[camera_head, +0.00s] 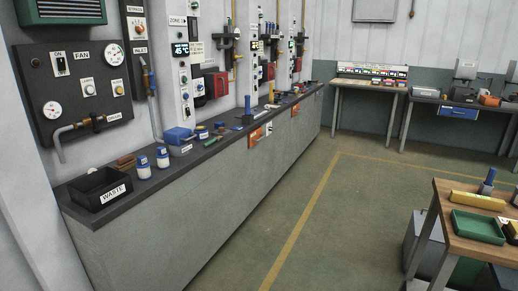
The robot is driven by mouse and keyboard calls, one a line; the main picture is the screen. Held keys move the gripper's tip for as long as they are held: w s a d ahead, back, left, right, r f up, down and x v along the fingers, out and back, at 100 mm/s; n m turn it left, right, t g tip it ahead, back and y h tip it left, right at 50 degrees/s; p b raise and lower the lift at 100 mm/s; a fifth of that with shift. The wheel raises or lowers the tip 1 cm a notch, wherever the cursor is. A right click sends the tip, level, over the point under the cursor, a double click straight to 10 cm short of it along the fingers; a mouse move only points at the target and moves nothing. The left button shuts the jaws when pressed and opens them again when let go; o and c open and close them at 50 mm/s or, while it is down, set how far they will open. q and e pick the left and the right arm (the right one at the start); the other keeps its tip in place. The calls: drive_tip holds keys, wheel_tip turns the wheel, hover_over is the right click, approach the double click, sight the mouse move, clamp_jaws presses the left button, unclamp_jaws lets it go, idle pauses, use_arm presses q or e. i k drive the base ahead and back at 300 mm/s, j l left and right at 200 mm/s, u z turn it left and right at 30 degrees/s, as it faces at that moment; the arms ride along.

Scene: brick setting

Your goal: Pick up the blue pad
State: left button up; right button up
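I cannot surely tell which item is the blue pad. A blue block-shaped item (178,135) sits on the long dark bench top (150,186) along the left wall, behind two white jars with blue labels. A small upright blue item on a flat base (248,112) stands farther along the same bench. Another upright blue item (488,182) stands on the wooden table at the right. All of these are small in the picture. Neither of my grippers shows in the head view.
A black waste bin (100,188) and jars (143,166) crowd the bench's near end. Wall panels (80,92) with gauges and pipes rise behind. A wooden table (448,235) with a green tray (477,227) stands right. Green floor (325,225) with yellow lines is clear between.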

sight(218, 125)
drive_tip(key=i+z, duration=0.1)
drive_tip(key=i, duration=1.8)
